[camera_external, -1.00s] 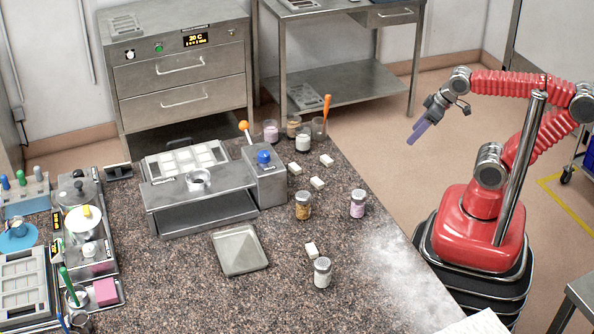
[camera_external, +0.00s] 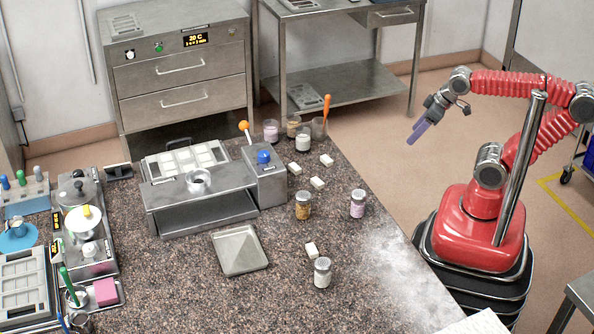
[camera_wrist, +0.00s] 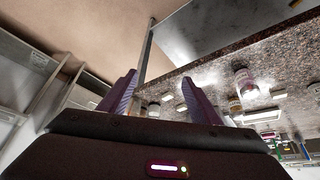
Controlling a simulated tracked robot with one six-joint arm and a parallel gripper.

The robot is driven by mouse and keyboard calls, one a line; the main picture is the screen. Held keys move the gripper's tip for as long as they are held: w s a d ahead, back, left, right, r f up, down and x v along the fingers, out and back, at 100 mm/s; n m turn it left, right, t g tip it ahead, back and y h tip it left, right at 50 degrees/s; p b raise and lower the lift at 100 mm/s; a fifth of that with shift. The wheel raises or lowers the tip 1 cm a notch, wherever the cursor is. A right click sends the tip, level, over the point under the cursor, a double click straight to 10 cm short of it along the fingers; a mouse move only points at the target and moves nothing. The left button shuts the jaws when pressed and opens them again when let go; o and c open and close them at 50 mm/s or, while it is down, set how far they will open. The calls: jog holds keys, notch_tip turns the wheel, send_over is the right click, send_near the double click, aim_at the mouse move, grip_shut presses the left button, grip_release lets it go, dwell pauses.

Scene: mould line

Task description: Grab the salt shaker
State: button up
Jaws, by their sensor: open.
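A clear shaker with white contents and a grey metal lid (camera_external: 322,273) stands upright near the front of the speckled countertop; it looks like the salt shaker. A shaker with orange contents (camera_external: 303,206) and one with pink contents (camera_external: 357,204) stand behind it. My gripper (camera_external: 418,133) is open and empty, raised off the counter's right side, apart from all the shakers. Its two purple fingers (camera_wrist: 160,88) show spread in the wrist view. A lidded jar (camera_wrist: 245,84) shows to their right there; I cannot tell which one it is.
A metal stand (camera_external: 205,205) and several jars are farther back. The counter's right front (camera_external: 395,285) is clear, with a pale patch.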

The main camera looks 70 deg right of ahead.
jog(key=shift+o, duration=0.3)
jog(key=shift+w, duration=0.1)
jog(key=w+a+f+n+t+y, duration=0.25)
jog(key=w+a, duration=0.45)
jog(key=a, duration=0.4)
jog(key=w+a+f+n+t+y, duration=0.15)
jog(key=w+a+n, duration=0.25)
jog(key=w+a, duration=0.5)
jog(key=s+a+f+n+g+y, duration=0.1)
jog(key=s+a+n+y, duration=0.2)
jog(key=a, duration=1)
jog(key=s+a+f+n+g+y, duration=0.2)
jog(key=s+a+y, duration=0.3)
jog(key=a, duration=0.8)
jog(key=s+n, duration=0.1)
jog(key=s, duration=0.2)
jog(key=shift+s+a+f+g, duration=0.2)
jog(key=shift+a+f+g, duration=0.05)
jog(key=shift+a+g, duration=0.1)
send_near(323, 273)
jog(key=shift+w+a+f, duration=0.25)
jog(key=shift+w+f, duration=0.15)
jog(key=shift+f, duration=0.2)
jog(key=shift+w+a+f, duration=0.25)
jog(key=shift+w+f, duration=0.15)
jog(key=shift+f, duration=0.2)
jog(key=shift+w+a+f, duration=0.3)
jog(key=shift+w+f, duration=0.15)
jog(key=shift+f, duration=0.15)
jog(key=shift+w+a, duration=0.1)
